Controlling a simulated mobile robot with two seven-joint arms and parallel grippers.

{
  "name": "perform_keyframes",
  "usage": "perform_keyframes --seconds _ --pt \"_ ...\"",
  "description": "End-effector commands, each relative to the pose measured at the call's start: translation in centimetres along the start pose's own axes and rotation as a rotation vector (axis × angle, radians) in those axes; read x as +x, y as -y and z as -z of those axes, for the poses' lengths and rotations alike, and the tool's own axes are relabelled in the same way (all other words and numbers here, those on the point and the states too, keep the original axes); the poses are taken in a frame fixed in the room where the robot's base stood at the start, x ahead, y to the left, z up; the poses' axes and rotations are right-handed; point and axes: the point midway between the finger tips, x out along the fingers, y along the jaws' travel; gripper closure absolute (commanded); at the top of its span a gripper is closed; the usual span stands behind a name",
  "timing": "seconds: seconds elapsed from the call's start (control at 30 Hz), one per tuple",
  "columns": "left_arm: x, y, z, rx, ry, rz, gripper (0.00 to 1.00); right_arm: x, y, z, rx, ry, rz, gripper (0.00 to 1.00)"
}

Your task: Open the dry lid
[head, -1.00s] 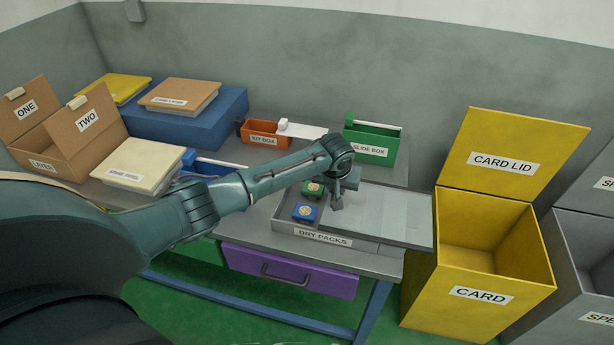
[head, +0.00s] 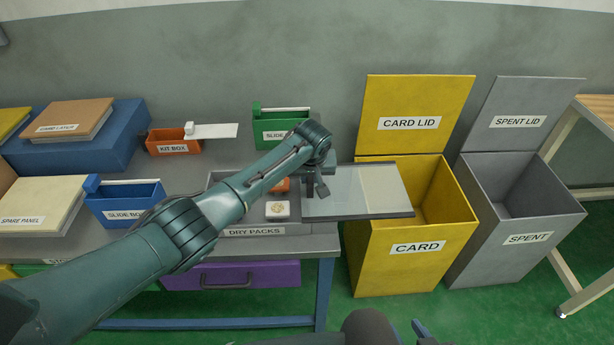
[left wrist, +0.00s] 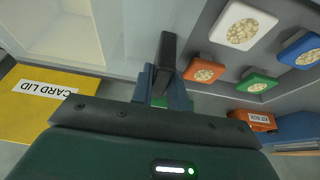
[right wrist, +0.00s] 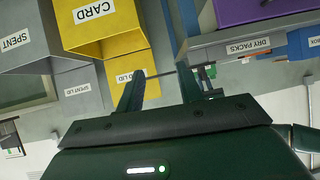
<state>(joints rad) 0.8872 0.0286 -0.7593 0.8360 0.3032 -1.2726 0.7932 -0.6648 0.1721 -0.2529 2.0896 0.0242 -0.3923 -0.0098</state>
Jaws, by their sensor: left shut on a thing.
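The dry lid is a clear, glassy sliding panel (head: 368,188) with a dark end edge. It sticks out to the right of the dry packs tray (head: 252,231), past the table edge and over the yellow card box. My left gripper (head: 314,188) is shut on the lid's dark upright handle (left wrist: 167,52). In the left wrist view, the uncovered tray part shows a white pack (left wrist: 243,25), an orange pack (left wrist: 204,70), a green pack (left wrist: 257,84) and a blue pack (left wrist: 299,48). My right gripper (right wrist: 162,72) is open and empty, low in front of the boxes.
The yellow card box (head: 408,265) and grey spent box (head: 530,240) stand open right of the table. A green slide box (head: 282,129), orange kit box (head: 173,143) and blue slide box (head: 125,207) stand on the table. A purple drawer (head: 232,276) is below the tray.

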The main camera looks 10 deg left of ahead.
Motion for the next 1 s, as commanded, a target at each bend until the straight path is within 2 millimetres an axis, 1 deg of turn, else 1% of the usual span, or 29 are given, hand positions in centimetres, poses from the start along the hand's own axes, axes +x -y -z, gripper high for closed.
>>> perform_keyframes --seconds 0.03,0.07,0.3,0.33,0.57,0.67,0.77,0.87,1.0 --pt "0.1 0.0 -0.1 0.001 0.000 0.000 1.00 0.0 0.0 -0.1 0.000 0.001 0.000 0.64" --pt "0.1 0.0 -0.1 0.001 0.000 0.000 0.83 0.0 0.0 -0.1 0.000 0.002 0.001 0.64" --pt "0.0 0.1 0.0 0.001 0.000 0.001 0.63 -0.1 0.1 -0.4 0.002 0.008 0.001 0.64" --pt "0.0 0.1 0.0 0.001 0.000 0.000 0.62 -0.1 0.1 -0.4 0.002 0.008 0.001 0.64" --pt "0.0 0.1 0.0 0.000 -0.001 0.000 0.62 -0.1 0.1 -0.6 0.002 0.013 0.001 0.64" --pt "-0.5 0.1 0.0 0.000 0.000 0.000 0.62 -0.2 0.1 -0.5 0.002 0.015 0.001 0.64" --pt "-1.6 0.0 0.1 0.001 -0.001 -0.001 0.62 -0.3 0.0 -0.4 0.002 0.017 0.000 0.64" --pt "-3.4 0.0 0.1 0.002 -0.004 -0.003 0.62 -0.5 -0.1 -0.3 0.002 0.022 -0.003 0.64" --pt "-6.4 0.0 0.1 0.002 -0.003 -0.004 0.62 -0.5 -0.3 -0.2 0.002 0.027 -0.008 0.64"
